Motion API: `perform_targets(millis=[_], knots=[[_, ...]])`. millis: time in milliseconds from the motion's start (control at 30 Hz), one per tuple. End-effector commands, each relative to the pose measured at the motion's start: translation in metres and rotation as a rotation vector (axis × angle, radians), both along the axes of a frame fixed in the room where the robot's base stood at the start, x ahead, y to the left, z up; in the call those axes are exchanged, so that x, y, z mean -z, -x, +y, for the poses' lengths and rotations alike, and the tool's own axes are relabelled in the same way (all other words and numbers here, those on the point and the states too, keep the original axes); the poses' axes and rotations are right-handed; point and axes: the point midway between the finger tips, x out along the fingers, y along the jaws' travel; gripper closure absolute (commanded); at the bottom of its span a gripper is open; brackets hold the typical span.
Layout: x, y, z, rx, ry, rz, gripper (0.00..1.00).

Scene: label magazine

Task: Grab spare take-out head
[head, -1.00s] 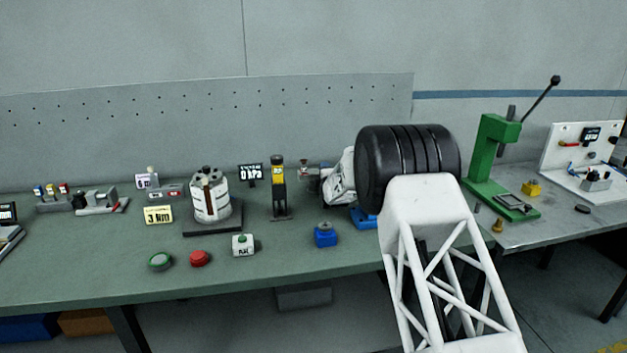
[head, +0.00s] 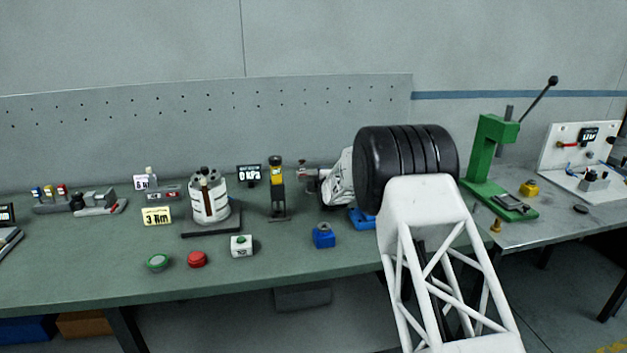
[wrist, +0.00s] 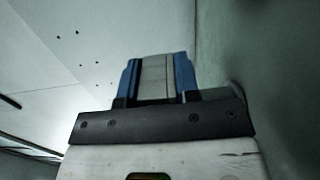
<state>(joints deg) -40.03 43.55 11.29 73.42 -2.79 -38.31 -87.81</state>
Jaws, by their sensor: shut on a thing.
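In the wrist view my gripper (wrist: 157,82) is shut, with its blue-edged fingers on either side of a pale grey block, which looks like the spare take-out head (wrist: 154,76). In the head view my gripper (head: 308,173) is small and partly hidden behind my arm's wrist. It is above the back of the green bench, just right of the yellow-and-black upright device. A small reddish detail shows near its tip. The piece's full shape and any contact below it cannot be made out.
The green bench (head: 110,272) holds a white cylindrical magazine (head: 209,202), a yellow-topped upright device (head: 277,187), a small display (head: 249,174) and a blue block (head: 324,236). A green press (head: 492,150) stands at right.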

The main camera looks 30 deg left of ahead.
Motion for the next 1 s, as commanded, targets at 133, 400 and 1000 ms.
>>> perform_targets(millis=[133, 400, 1000], knots=[[-0.002, 0.000, 0.000, 0.000, -0.001, -0.001, 1.00], [-0.017, 0.000, 0.000, 0.000, -0.001, -0.001, 1.00], [-0.094, 0.000, 0.000, 0.000, -0.002, -0.002, 1.00]])
